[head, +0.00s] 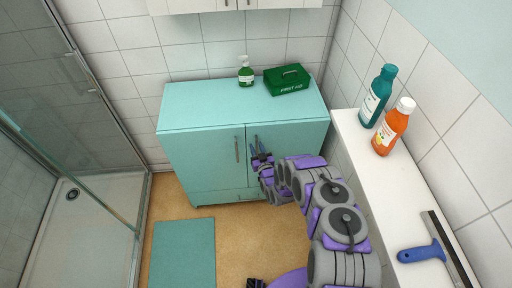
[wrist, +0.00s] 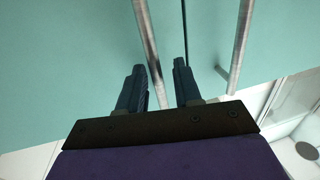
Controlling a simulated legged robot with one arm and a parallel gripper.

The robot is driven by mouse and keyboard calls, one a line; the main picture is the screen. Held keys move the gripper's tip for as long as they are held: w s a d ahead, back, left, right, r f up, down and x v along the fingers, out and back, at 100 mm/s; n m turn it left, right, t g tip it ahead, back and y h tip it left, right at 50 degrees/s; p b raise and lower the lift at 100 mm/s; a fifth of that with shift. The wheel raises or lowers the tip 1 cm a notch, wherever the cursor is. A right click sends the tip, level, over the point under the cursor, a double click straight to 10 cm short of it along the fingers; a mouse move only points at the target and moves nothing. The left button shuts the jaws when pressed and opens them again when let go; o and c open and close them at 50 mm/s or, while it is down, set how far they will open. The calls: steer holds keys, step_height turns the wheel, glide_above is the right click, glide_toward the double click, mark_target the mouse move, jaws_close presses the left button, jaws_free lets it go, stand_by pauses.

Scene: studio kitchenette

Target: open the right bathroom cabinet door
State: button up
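The teal cabinet (head: 190,150) stands against the tiled wall with both doors shut. The left door's bar handle (head: 237,150) is in plain view; it also shows at the right of the wrist view (wrist: 241,45). The right door (head: 300,140) is partly hidden by my arm. My gripper (head: 257,146) is in front of this door near its inner edge. In the wrist view, which looks turned over, my gripper (wrist: 159,68) is open. The right door's handle (wrist: 147,40) runs between the fingers, closer to the left one; contact cannot be told.
A green soap bottle (head: 246,74) and a green first aid box (head: 287,80) stand on the cabinet. A white ledge (head: 385,185) at right holds bottles and a blue squeegee (head: 422,252). A glass shower is at left; a teal mat (head: 183,252) lies on the floor.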

steer(key=shift+w+r, duration=0.1)
steer(key=shift+w, duration=0.5)
steer(key=shift+a, duration=0.1)
jaws_close()
